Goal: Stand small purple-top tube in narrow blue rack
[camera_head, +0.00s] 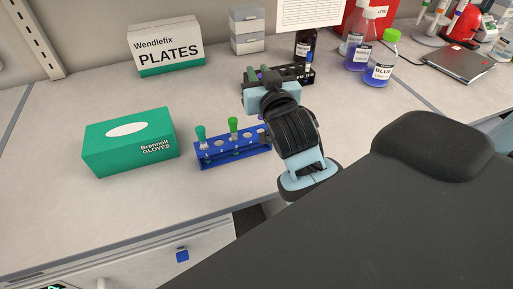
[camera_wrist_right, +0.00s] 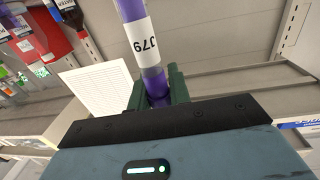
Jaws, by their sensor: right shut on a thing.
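The narrow blue rack (camera_head: 225,157) stands on the bench, left of my right arm, with two green-capped tubes (camera_head: 233,127) upright in it. My arm covers its right end. My right gripper (camera_head: 264,74) is beyond and above that end, in front of the black rack. In the right wrist view, its dark green fingers (camera_wrist_right: 158,88) are shut on a tube (camera_wrist_right: 141,40) with purple contents and a white label. The tube runs up out of the frame, so its whole length is not visible. My left gripper is not in view.
A black rack (camera_head: 308,79) with a few tubes stands behind my gripper. A green glove box (camera_head: 128,143) is left of the blue rack. The bench front is clear.

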